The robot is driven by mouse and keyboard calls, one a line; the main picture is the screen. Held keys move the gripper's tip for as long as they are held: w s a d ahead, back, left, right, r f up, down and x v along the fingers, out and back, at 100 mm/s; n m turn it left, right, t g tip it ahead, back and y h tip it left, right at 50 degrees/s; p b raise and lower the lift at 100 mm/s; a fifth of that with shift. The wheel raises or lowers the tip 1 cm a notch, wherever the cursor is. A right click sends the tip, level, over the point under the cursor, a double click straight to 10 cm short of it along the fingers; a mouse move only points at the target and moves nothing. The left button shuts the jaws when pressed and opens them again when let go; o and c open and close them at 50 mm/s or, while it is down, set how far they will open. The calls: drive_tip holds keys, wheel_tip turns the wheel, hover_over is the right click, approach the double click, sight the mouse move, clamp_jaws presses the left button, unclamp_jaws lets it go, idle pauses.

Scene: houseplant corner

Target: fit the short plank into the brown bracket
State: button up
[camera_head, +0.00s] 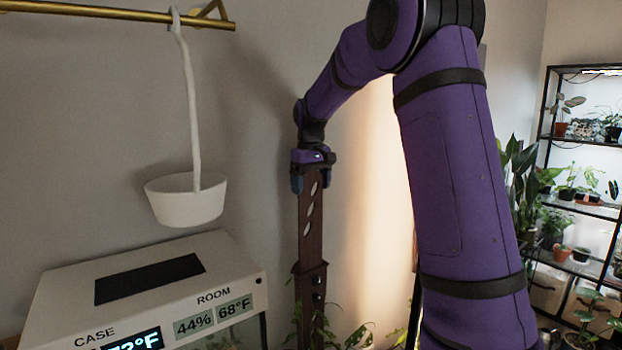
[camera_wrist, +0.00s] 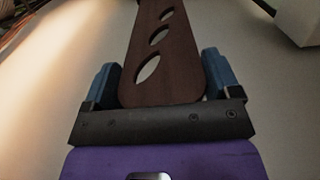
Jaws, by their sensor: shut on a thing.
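The short plank (camera_head: 309,232) is dark brown with leaf-shaped holes and hangs upright below my gripper (camera_head: 311,184). My gripper is shut on its upper end. In the wrist view the plank (camera_wrist: 183,82) runs away between the two blue fingers of my gripper (camera_wrist: 161,70). The brown bracket (camera_head: 309,284) is a wider dark sleeve with round marks on its front, near the wall. The plank's lower end meets the bracket's top and looks in line with it. Its tip is hidden there, and I cannot tell how deep it sits.
A white terrarium case (camera_head: 150,262) with displays stands at the left. A white hanging pot (camera_head: 185,204) hangs above it from a brass rail (camera_head: 110,13). Leaves (camera_head: 350,338) surround the bracket's foot. A plant shelf (camera_head: 580,200) stands far right.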

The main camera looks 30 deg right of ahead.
wheel_tip(320, 180, down, 7)
idle(1.1)
idle(0.4)
drive_tip(key=o, duration=1.1)
wheel_tip(320, 180, up, 11)
drive_tip(key=shift+f, duration=0.1)
drive_tip(key=shift+s, duration=0.1)
idle(0.5)
